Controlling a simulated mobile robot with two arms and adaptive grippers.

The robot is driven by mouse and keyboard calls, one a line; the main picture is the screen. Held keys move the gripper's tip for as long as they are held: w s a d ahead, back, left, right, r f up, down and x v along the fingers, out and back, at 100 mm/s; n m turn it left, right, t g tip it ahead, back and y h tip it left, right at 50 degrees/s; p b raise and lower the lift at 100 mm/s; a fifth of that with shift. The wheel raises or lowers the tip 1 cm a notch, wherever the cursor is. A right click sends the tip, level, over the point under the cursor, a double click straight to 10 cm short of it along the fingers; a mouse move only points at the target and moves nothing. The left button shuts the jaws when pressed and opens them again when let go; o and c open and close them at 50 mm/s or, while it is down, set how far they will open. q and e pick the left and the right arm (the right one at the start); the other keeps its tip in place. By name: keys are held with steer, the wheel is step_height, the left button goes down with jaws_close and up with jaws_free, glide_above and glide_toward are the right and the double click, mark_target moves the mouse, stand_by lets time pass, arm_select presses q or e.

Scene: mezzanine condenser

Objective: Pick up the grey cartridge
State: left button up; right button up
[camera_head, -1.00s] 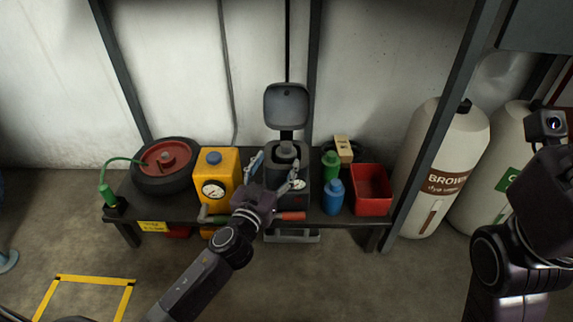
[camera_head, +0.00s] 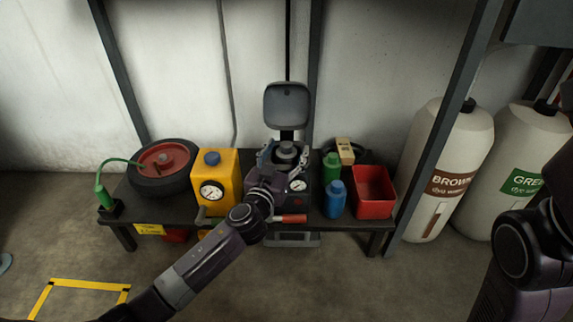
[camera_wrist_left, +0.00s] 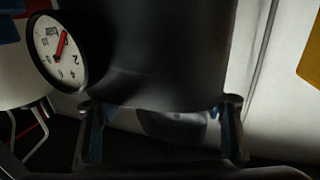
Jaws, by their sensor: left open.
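The grey cartridge (camera_head: 287,149) stands upright in the top of the dark machine (camera_head: 302,203), below its raised grey lid (camera_head: 287,106). My left gripper (camera_head: 284,157) is open, with one finger on each side of the cartridge. I cannot tell whether the fingers touch it. In the left wrist view, the two fingertips (camera_wrist_left: 162,125) are wide apart in front of a large dark rounded body (camera_wrist_left: 160,50). A round gauge (camera_wrist_left: 58,48) is beside that body. My right gripper is out of view; only part of that arm shows at the right edge.
Green (camera_head: 331,167) and blue (camera_head: 335,199) bottles and a red bin (camera_head: 373,191) stand right. A red-handled tool (camera_head: 290,219) lies at the front edge.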

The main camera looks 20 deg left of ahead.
arm_select(q)
steer(key=c, duration=1.4)
steer(key=shift+r, duration=0.2)
steer(key=shift+c, duration=0.2)
